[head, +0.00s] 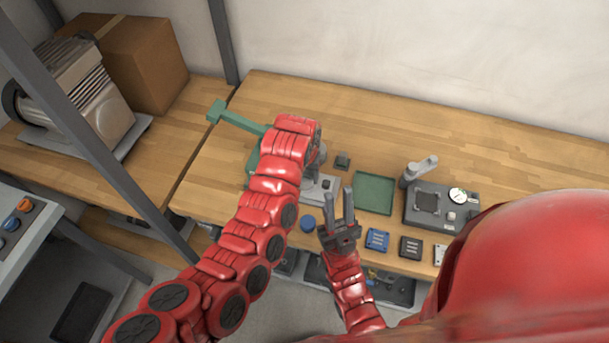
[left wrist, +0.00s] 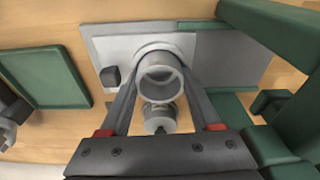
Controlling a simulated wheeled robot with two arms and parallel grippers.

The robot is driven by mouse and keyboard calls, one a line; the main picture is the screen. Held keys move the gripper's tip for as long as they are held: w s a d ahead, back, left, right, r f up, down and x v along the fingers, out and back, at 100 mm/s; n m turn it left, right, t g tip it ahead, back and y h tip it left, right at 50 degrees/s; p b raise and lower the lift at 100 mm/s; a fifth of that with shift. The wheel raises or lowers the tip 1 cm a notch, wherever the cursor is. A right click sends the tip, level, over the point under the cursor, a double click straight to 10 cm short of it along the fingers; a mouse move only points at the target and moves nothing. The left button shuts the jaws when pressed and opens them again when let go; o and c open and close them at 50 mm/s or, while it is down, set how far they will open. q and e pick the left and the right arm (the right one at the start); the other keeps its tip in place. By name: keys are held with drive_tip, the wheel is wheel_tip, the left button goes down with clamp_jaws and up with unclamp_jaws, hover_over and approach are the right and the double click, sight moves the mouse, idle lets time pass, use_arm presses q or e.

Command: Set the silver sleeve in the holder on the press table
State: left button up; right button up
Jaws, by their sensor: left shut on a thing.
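In the left wrist view the silver sleeve (left wrist: 160,74) is a short open tube between the two fingers of my left gripper (left wrist: 161,78), which is shut on it. The sleeve is over the grey press table (left wrist: 105,45); I cannot tell whether it touches it. A rounded light-grey form shows just behind the sleeve; I cannot tell whether it is the holder. A silver cylinder with a dark knob (left wrist: 158,119) shows below the sleeve. In the head view my left arm hides most of this. My right gripper (head: 339,207) is open and empty.
The green press (head: 232,117) stands beside my left arm. A green tray (head: 374,192) and a gauge unit (head: 441,206) lie to the right. Blue (head: 377,239) and dark (head: 410,247) small blocks sit at the front edge. The back right of the bench is clear.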

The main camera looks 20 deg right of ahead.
use_arm(q)
drive_tip(key=shift+s+a+f+b, duration=0.2)
drive_tip(key=shift+s+f+b, duration=0.1)
drive_tip(key=shift+s+f, duration=0.4)
idle(0.4)
drive_tip(key=o, duration=1)
drive_tip(key=shift+w+f, duration=0.15)
drive_tip(key=o, duration=0.3)
drive_tip(key=shift+f, duration=0.1)
drive_tip(key=shift+c, duration=0.8)
drive_tip(key=shift+o, duration=0.8)
drive_tip(key=shift+s, duration=0.2)
drive_tip(key=shift+w+d+r+p, duration=0.1)
drive_tip(key=shift+w+r+p, duration=0.1)
drive_tip(key=shift+r, duration=0.3)
drive_tip(key=shift+w+d+r+p, duration=0.1)
drive_tip(key=shift+w+r+p, duration=0.1)
drive_tip(key=shift+r, duration=0.25)
drive_tip(key=shift+w+r+p, duration=0.15)
drive_tip(key=shift+r+p, duration=0.05)
drive_tip(key=shift+r, duration=1.35)
drive_tip(key=shift+w+r+p, duration=0.1)
drive_tip(key=shift+r+p, duration=0.1)
drive_tip(key=shift+r, duration=1.3)
